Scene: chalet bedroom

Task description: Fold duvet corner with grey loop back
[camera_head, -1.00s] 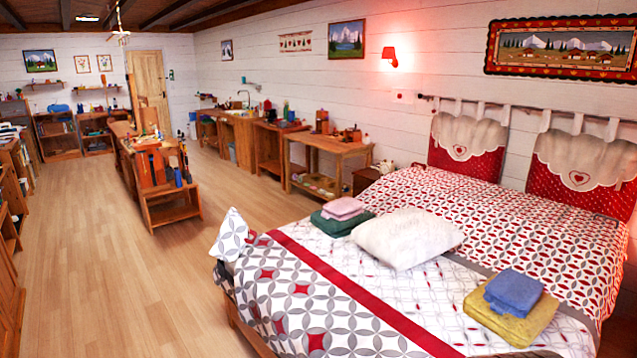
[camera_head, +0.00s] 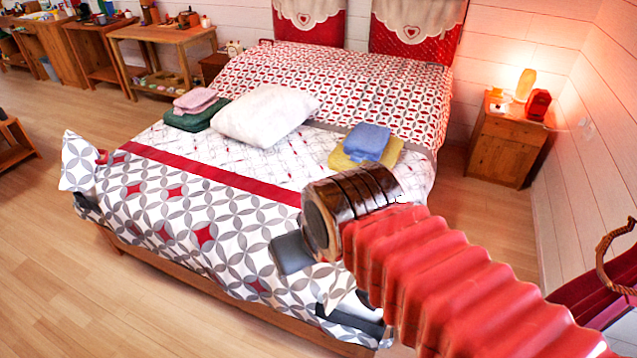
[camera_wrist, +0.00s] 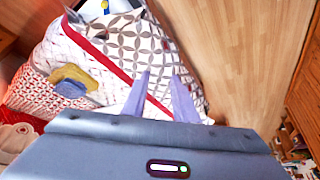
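The duvet (camera_head: 165,215) is white with grey circles, red diamonds and a red stripe, and it covers the foot of the bed. Its left foot corner (camera_head: 80,162) stands up as a patterned flap. The near right corner (camera_head: 345,305) hangs at the bed's edge, partly behind my arm, with dark grey parts near it. I cannot clearly make out a grey loop. My gripper's grey body (camera_head: 290,255) shows over the foot of the bed; its fingers are hidden there. In the wrist view my gripper (camera_wrist: 160,72) has two bluish fingers apart, with only duvet seen between them.
A white pillow (camera_head: 265,115), pink and green towels (camera_head: 197,108) and blue and yellow towels (camera_head: 367,145) lie on the bed. A wooden nightstand (camera_head: 503,150) stands right of the bed. The wooden floor (camera_head: 60,270) is clear at the left and foot.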

